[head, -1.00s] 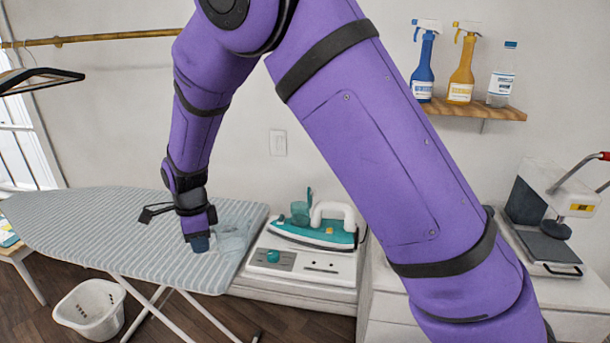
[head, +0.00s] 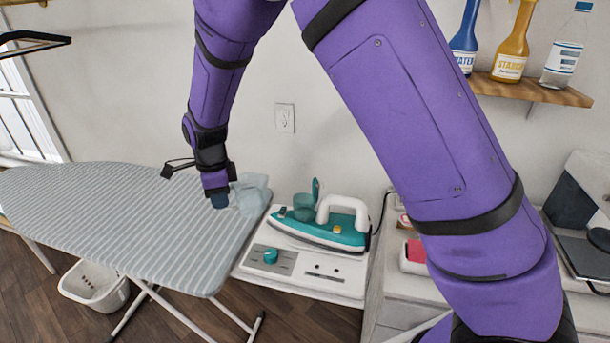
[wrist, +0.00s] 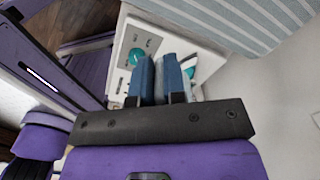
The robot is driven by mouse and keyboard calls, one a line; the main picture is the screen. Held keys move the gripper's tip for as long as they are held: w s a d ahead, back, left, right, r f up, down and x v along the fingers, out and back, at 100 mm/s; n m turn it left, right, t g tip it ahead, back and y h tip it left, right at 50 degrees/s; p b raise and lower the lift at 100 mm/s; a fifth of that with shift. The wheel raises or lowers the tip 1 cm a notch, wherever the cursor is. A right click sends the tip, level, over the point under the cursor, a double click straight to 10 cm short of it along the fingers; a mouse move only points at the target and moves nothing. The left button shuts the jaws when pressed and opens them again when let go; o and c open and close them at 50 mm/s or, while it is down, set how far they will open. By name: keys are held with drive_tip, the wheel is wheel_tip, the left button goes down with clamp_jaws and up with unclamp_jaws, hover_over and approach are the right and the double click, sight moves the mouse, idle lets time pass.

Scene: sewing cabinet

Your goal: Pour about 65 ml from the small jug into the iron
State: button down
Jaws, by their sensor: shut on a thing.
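The small jug (head: 252,190) is clear and pale, beside my gripper (head: 219,202) above the right end of the ironing board in the head view. My gripper is shut on it, apparently by its handle. The wrist view shows the two blue fingers (wrist: 160,82) close together with a pale strip between them; the jug's body is mostly hidden there. The teal and white iron (head: 325,225) sits on its white base to the right of the jug. A translucent teal flap (head: 316,190) stands up at its left end. The water level in the jug is unclear.
The striped ironing board (head: 110,215) fills the left. The iron's base (head: 310,272) has a teal knob. A shelf (head: 530,90) with bottles is at upper right. A white basket (head: 95,287) is on the floor. The space between jug and iron looks clear.

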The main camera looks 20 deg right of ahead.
drive_tip(key=shift+d+r+y, duration=0.9)
drive_tip(key=shift+r+y, duration=0.2)
drive_tip(key=shift+r, duration=0.1)
drive_tip(key=shift+d+r+y, duration=0.9)
drive_tip(key=shift+r+y, duration=0.2)
drive_tip(key=shift+r, duration=0.1)
drive_tip(key=shift+s+d+r+y, duration=0.1)
drive_tip(key=shift+d+r+y, duration=1.3)
drive_tip(key=shift+d+r, duration=0.2)
drive_tip(key=shift+d, duration=0.15)
drive_tip(key=shift+d+r+y+p, duration=0.65)
drive_tip(key=shift+d+r+y, duration=0.1)
drive_tip(key=shift+r+y, duration=0.4)
drive_tip(key=shift+d+r+y+p, duration=0.95)
drive_tip(key=shift+y+p, duration=0.05)
drive_tip(key=shift+y, duration=0.35)
drive_tip(key=shift+a+f+h+b, duration=0.25)
drive_tip(key=shift+a+f+h, duration=1.25)
drive_tip(key=shift+f+h, duration=0.2)
drive_tip(key=shift+a+f+h+b, duration=0.2)
drive_tip(key=shift+a+f+h, duration=1.35)
drive_tip(key=shift+h, duration=0.25)
